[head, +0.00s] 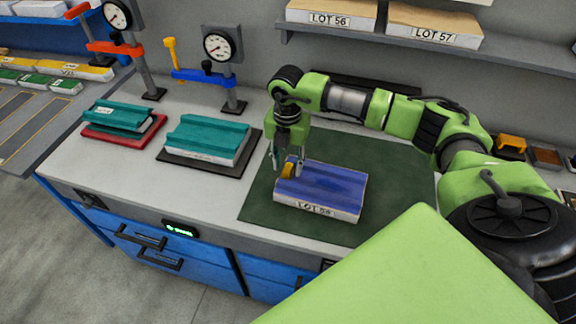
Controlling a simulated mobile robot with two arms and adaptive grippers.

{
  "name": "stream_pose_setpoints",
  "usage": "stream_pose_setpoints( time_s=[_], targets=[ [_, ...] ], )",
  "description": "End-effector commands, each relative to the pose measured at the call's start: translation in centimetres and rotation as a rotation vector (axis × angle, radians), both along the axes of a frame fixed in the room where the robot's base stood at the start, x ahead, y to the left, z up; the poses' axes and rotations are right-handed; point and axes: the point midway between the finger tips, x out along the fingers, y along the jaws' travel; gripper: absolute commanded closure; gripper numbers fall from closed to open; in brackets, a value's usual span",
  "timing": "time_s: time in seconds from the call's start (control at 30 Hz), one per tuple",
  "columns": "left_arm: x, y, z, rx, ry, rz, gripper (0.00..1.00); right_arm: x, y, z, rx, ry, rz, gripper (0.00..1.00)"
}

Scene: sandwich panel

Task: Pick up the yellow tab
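The small yellow tab (287,171) stands at the left end of the blue ribbed panel (325,183) labelled LOT 58. The panel lies on a dark green mat (393,165) on the bench. My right gripper (287,168) points down over the panel's left end. Its two fingers are apart, one to the left of the tab and one to the right. I see a gap at the left finger; whether the right finger touches the tab is too small to tell. The tab still rests at the panel. My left gripper is not in view.
A teal panel (208,134) on a dark plate and another teal panel (118,115) on a red plate lie to the left. Two dial gauge stands (221,62) rise behind them. A shelf (420,45) runs along the back wall. The bench front left of the mat is clear.

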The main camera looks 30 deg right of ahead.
Motion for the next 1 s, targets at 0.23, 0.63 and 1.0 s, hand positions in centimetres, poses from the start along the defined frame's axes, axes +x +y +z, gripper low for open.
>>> stream_pose_setpoints(
  time_s=[0.23, 0.63, 1.0],
  targets=[
    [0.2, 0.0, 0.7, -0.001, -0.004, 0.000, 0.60, 0.1, 0.0, -1.8, 0.000, -0.001, 0.001, 0.65],
    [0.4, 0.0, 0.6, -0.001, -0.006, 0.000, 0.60, 0.1, 0.0, -1.7, 0.000, -0.002, 0.000, 1.00],
    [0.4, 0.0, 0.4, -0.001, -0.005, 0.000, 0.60, 0.2, 0.0, -1.1, 0.001, -0.005, 0.000, 1.00]
  ],
)
